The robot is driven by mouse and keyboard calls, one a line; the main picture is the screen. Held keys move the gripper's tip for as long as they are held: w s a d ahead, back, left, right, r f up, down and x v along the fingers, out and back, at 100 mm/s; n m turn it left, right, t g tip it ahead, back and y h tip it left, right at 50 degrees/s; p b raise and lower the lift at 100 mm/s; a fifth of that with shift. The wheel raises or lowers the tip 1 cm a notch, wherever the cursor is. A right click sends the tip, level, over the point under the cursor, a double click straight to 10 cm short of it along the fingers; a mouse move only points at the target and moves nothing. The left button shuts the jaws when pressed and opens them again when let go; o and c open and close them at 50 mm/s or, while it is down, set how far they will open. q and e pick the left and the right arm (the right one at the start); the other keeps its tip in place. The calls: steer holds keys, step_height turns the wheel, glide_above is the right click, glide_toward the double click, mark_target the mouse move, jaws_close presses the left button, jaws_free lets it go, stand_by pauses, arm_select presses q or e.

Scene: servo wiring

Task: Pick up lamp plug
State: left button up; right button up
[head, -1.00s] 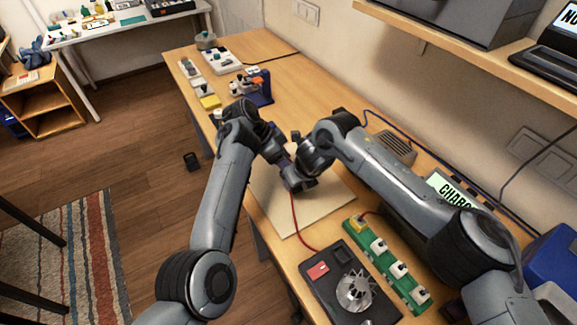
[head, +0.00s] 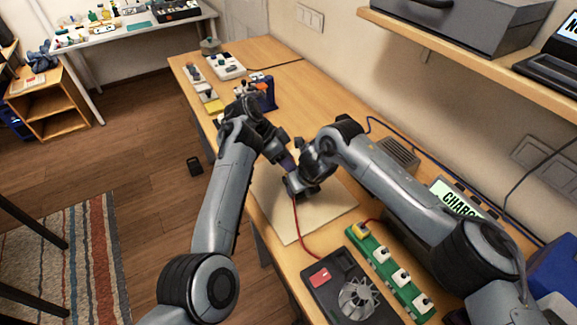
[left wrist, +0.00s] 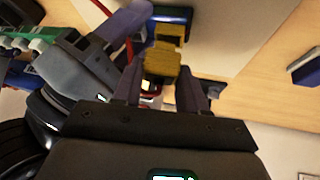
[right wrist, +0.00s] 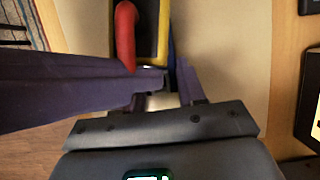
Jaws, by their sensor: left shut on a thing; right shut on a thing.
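In the left wrist view, my left gripper (left wrist: 160,95) is shut on a yellow connector (left wrist: 163,62), with a dark blue part (left wrist: 172,13) just beyond it. In the right wrist view, my right gripper (right wrist: 172,88) is shut on a dark, yellow-edged connector (right wrist: 163,35), with a thick red cable (right wrist: 125,35) beside it. In the head view, both grippers, left (head: 288,160) and right (head: 298,186), meet closely over the pale board, hiding what they hold. I cannot tell which part is the lamp plug.
The pale board (head: 325,215) lies under the grippers. A red cable (head: 302,232) runs from them to the black fan unit (head: 355,295). A green strip (head: 385,268) with several plugs stands right of it. A blue stand (head: 265,92) and trays are farther back.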

arm_select(q)
steer(key=shift+r, duration=0.9)
jaws_close()
steer(key=s+a+r, duration=0.1)
steer(key=a, duration=1.7)
steer(key=shift+r, duration=0.1)
steer(key=shift+s, duration=0.1)
arm_select(e)
steer(key=o, duration=1.2)
